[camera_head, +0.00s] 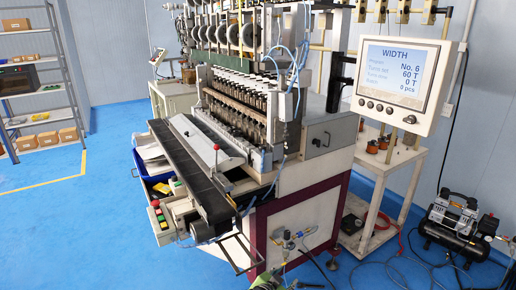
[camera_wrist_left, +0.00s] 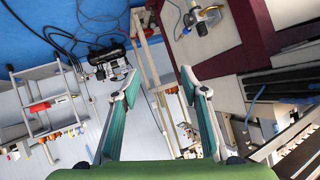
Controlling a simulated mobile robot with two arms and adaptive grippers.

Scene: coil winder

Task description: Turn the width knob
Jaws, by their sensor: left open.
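The control panel (camera_head: 401,84) hangs at the upper right in the head view, its screen reading WIDTH, No. 6, 60 T, 0 T and 0 pcs. Several small dark knobs (camera_head: 379,108) line its lower edge, with a larger one (camera_head: 409,119) at the right end. I cannot read which is the width knob. My left gripper (camera_head: 270,281) shows only partly at the bottom edge, far below and left of the panel. In the left wrist view its teal-padded fingers (camera_wrist_left: 160,75) are spread apart with nothing between them. My right gripper is not in view.
The coil winder (camera_head: 250,105) with its dark conveyor (camera_head: 185,162) fills the middle. A brass valve fitting (camera_head: 289,243) sticks out near my left gripper. A white trolley (camera_head: 388,160) stands below the panel, an air compressor (camera_head: 458,222) at right. Blue floor is free at left.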

